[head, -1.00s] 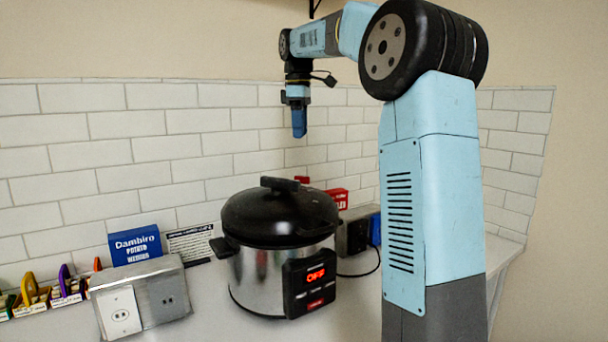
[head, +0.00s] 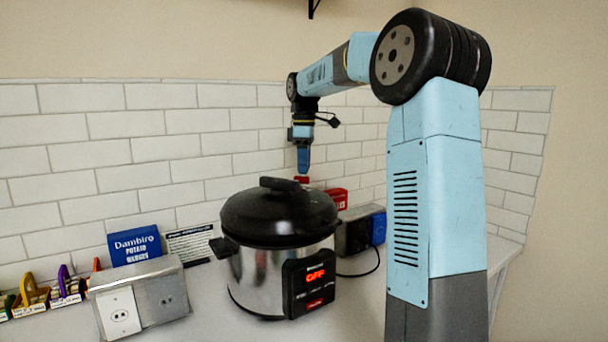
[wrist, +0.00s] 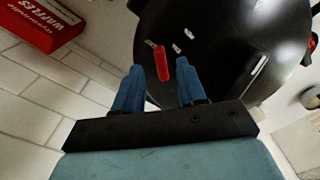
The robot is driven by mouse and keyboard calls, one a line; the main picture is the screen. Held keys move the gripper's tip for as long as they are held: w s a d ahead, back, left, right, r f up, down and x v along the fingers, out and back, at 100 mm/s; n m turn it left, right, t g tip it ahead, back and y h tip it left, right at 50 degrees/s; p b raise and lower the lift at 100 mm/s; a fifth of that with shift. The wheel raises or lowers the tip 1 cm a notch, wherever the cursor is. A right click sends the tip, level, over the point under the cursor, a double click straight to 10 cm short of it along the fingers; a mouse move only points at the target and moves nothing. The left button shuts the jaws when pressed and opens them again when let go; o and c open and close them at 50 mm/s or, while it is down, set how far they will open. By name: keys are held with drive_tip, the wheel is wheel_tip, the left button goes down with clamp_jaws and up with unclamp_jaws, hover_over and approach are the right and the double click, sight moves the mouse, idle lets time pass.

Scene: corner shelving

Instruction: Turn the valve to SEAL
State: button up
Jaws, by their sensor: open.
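The pressure cooker (head: 275,235) stands on the counter with its black lid on and a lit OFF display. The valve (wrist: 163,62) is a small red lever on the lid, with small pale labels near it that I cannot read. In the head view, a red piece (head: 302,179) shows behind the lid, probably the valve. My gripper (head: 303,170) points down above the back of the lid. In the wrist view, my gripper (wrist: 160,66) is open, its blue fingers on either side of the lever in the picture. I see no clear contact.
A red waffles box (wrist: 40,22) stands behind the cooker, by the tiled wall. A metal outlet box (head: 140,297), a blue potato wedges box (head: 134,246) and a printed card (head: 192,243) are on the left. A dark outlet box (head: 358,232) and cable are on the right.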

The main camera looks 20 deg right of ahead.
drive_tip(key=shift+f, duration=1.6)
drive_tip(key=shift+c, duration=0.2)
clamp_jaws()
